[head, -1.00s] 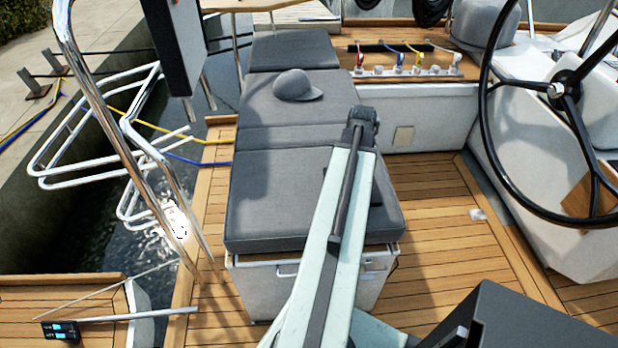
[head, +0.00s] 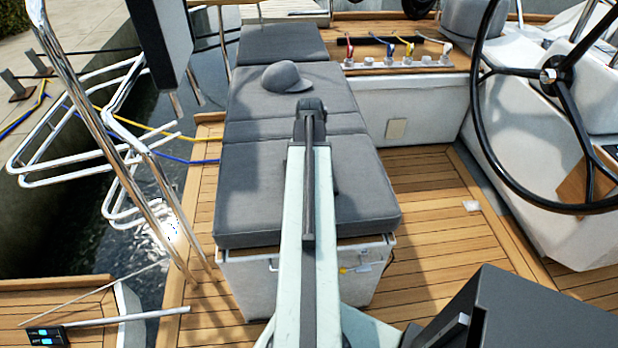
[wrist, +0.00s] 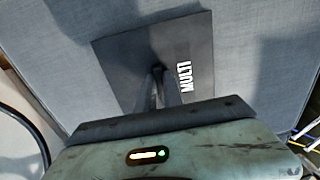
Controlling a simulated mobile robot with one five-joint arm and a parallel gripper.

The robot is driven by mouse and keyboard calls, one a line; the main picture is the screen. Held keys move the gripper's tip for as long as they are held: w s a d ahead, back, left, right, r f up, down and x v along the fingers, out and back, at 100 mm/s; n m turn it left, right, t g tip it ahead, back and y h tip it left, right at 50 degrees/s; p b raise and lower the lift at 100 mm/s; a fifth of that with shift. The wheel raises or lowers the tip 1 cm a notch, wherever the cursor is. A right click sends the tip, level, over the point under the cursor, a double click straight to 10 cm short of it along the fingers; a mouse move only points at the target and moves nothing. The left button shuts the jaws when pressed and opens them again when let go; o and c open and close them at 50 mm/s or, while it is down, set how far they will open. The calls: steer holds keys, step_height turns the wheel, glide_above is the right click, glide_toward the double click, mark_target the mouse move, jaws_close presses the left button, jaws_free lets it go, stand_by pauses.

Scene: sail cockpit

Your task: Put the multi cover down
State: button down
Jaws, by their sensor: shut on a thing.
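The multi cover (wrist: 118,58) is a thin dark square plate with white lettering, seen in the wrist view. My gripper (wrist: 158,78) is shut on it near the middle of its near part. The plate is over the grey cushion (wrist: 50,60); I cannot tell whether it touches the fabric. In the head view my arm reaches over the near part of the grey seat cushion (head: 255,195) and hides the gripper and most or all of the cover.
A grey cap (head: 286,77) lies farther back on the cushions. A black steering wheel (head: 482,120) stands at the right. A rope clutch panel (head: 400,55) is at the back. Steel rails (head: 110,160) and water are at the left. Teak floor (head: 425,215) right of the seat is mostly clear.

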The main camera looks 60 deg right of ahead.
steer(key=c, duration=1.5)
jaws_free()
step_height(320, 180, up, 12)
steer(key=p, duration=1.2)
steer(key=shift+r, duration=0.2)
